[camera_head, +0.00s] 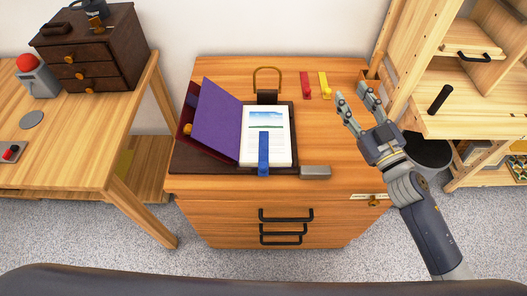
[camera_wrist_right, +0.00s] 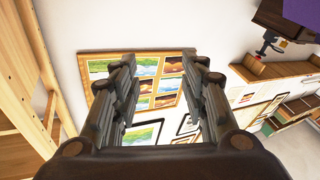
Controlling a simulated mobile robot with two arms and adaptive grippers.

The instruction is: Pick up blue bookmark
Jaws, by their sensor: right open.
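The blue bookmark (camera_head: 263,153) lies on the lower middle of the open book's white page (camera_head: 280,124), and its lower end reaches past the page's front edge. The book's purple cover (camera_head: 215,118) stands tilted open on the left. My right gripper (camera_head: 357,93) is open and empty, above the right side of the wooden cabinet top. It is right of the bookmark and well apart from it. In the right wrist view, the open fingers (camera_wrist_right: 165,85) have nothing between them. My left gripper is not in view.
A red bookmark (camera_head: 306,86) and a yellow one (camera_head: 324,86) lie at the back of the cabinet top (camera_head: 225,70). A grey block (camera_head: 315,171) sits at the front edge. A dark drawer box (camera_head: 105,55) stands on the left table. Wooden shelving (camera_head: 460,110) is at right.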

